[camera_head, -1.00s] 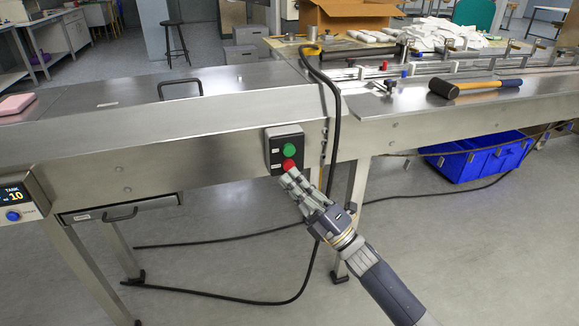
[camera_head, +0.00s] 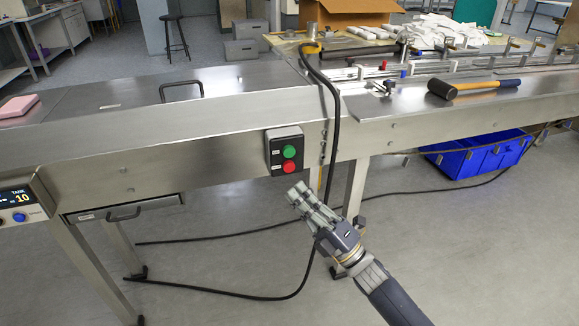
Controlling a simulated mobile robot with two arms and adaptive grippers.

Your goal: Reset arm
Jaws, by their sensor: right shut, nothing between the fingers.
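My right gripper (camera_head: 296,194) shows in the head view, with its arm coming in from the lower right. It is shut and empty, and points up and left. Its fingertips are below the control box (camera_head: 271,152) on the front of the steel machine, apart from it. The box has a green button (camera_head: 289,151) above a red button (camera_head: 289,167), both in plain sight. My left gripper is not in view.
The steel machine (camera_head: 200,123) runs across the view. A black cable (camera_head: 336,110) hangs down its front and loops on the floor. A mallet (camera_head: 465,88) lies on the deck at right. A blue crate (camera_head: 480,160) stands under it.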

